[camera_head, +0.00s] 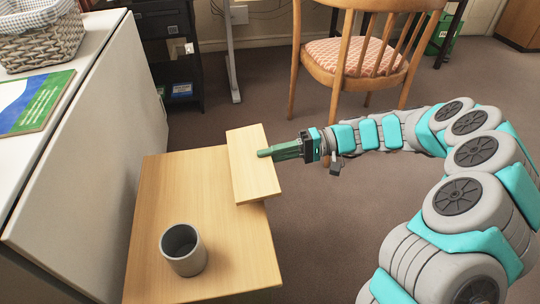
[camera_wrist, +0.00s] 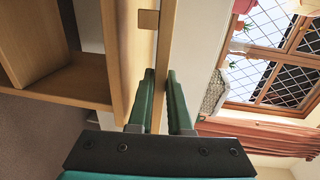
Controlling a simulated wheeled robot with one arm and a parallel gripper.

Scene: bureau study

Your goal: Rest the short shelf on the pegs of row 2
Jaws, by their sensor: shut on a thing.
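The short shelf is a light wooden board (camera_head: 253,170). My gripper (camera_head: 268,153) is shut on its right edge in the head view. The board looks level there and overlaps the back right part of a wooden top (camera_head: 200,220); its exact height over it is unclear. In the wrist view the green fingers (camera_wrist: 162,98) stand on both sides of the board (camera_wrist: 165,50), which appears edge-on. Wooden panels (camera_wrist: 118,45) lie close to its left.
A grey mug (camera_head: 183,250) stands on the wooden top. A white cabinet (camera_head: 95,140) to its left bears a basket (camera_head: 40,40) and a green-blue book (camera_head: 35,102). A chair (camera_head: 360,60) stands behind my arm. Floor to the right of the wooden top is clear.

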